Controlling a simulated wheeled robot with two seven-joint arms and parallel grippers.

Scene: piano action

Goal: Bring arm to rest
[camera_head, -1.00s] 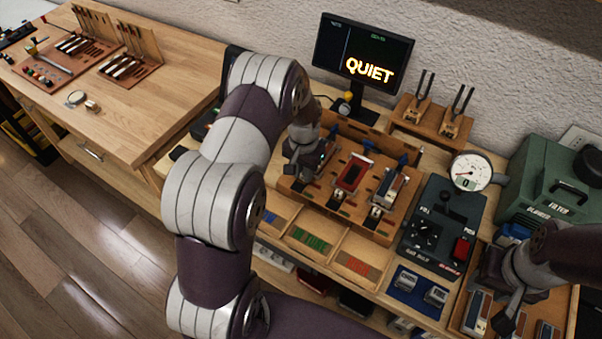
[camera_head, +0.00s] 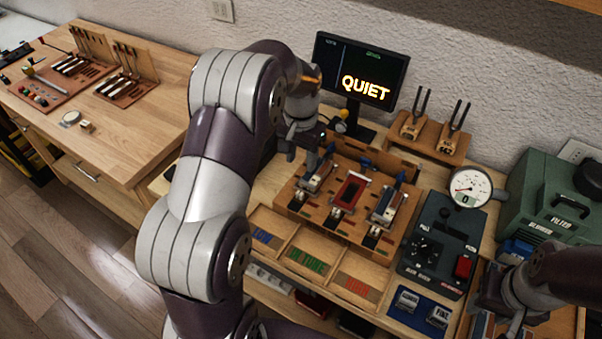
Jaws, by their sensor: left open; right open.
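My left arm comes up from the bottom and reaches over the left part of the bench. Its gripper (camera_head: 291,150) hangs open above the back left of the wooden action fixture (camera_head: 335,222), apart from the modules as far as I can see. The fixture holds a left module (camera_head: 316,178), a red-framed middle module (camera_head: 349,192) and a right module (camera_head: 386,205) side by side. My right gripper (camera_head: 503,318) is at the lower right, over a wooden tray (camera_head: 563,325); its fingertips are partly cut off by the picture edge.
A monitor (camera_head: 360,72) reading QUIET stands at the back, beside tuning forks (camera_head: 437,120) on wooden blocks. A dial gauge (camera_head: 470,187), a dark control box (camera_head: 437,250) and a green machine (camera_head: 550,200) stand to the right. A second workbench (camera_head: 140,140) is at left.

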